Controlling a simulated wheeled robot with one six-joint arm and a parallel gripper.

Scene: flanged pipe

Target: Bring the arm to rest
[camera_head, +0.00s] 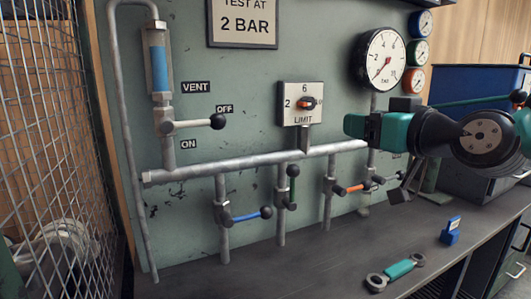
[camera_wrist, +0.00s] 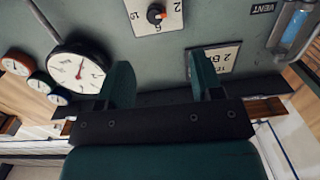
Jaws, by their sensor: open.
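My gripper (camera_head: 376,126) is at the right of the head view, raised in front of the panel and above the bench. It hides part of the panel near the right end of the horizontal pipe. In the wrist view my gripper (camera_wrist: 162,80) has its two teal fingers spread apart with nothing between them. The panel (camera_wrist: 150,50) lies beyond the fingers. The limit dial (camera_wrist: 156,15) and the white pressure gauge (camera_wrist: 78,70) show there, turned around. My fingers touch nothing that I can see.
The pipe (camera_head: 250,161) carries several valve levers, including a blue one (camera_head: 246,216) and an orange one (camera_head: 352,188). A teal-handled wrench (camera_head: 398,270) and a small blue block (camera_head: 451,234) lie on the bench (camera_head: 300,270). A wire mesh (camera_head: 50,130) stands at left, a blue box (camera_head: 470,85) at right.

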